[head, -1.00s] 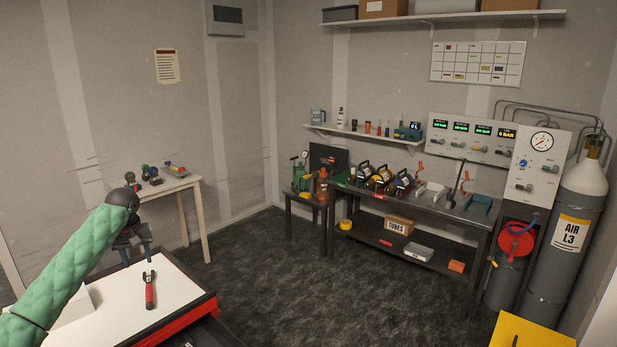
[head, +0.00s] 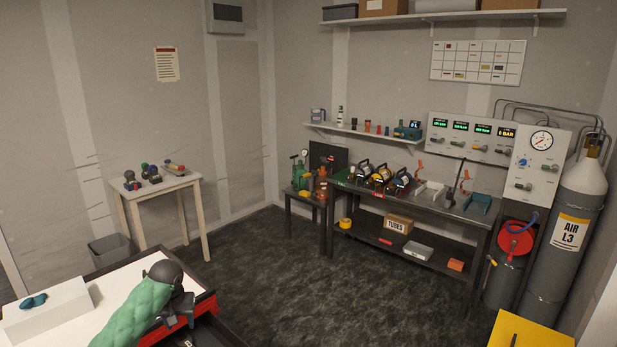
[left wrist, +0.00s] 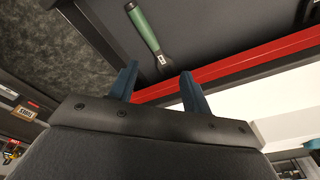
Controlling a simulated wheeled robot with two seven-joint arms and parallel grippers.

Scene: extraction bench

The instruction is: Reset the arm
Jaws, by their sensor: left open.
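My left arm in its green quilted sleeve (head: 130,318) reaches over the white-topped cabinet (head: 105,282) in the head view. My left gripper (head: 180,314) hangs near the cabinet's red front edge. In the left wrist view the two blue fingers (left wrist: 157,82) are apart, with nothing between them. A green-handled tool (left wrist: 144,27) lies beyond the fingertips on a dark surface, beside the red edge (left wrist: 230,67). My right gripper is not in view.
A white box (head: 48,314) with a small teal object (head: 33,301) on it stands on the cabinet's left. A grey bin (head: 110,249) and a small table (head: 165,186) are behind. Open dark floor (head: 300,290) lies right, before the workbench (head: 450,210).

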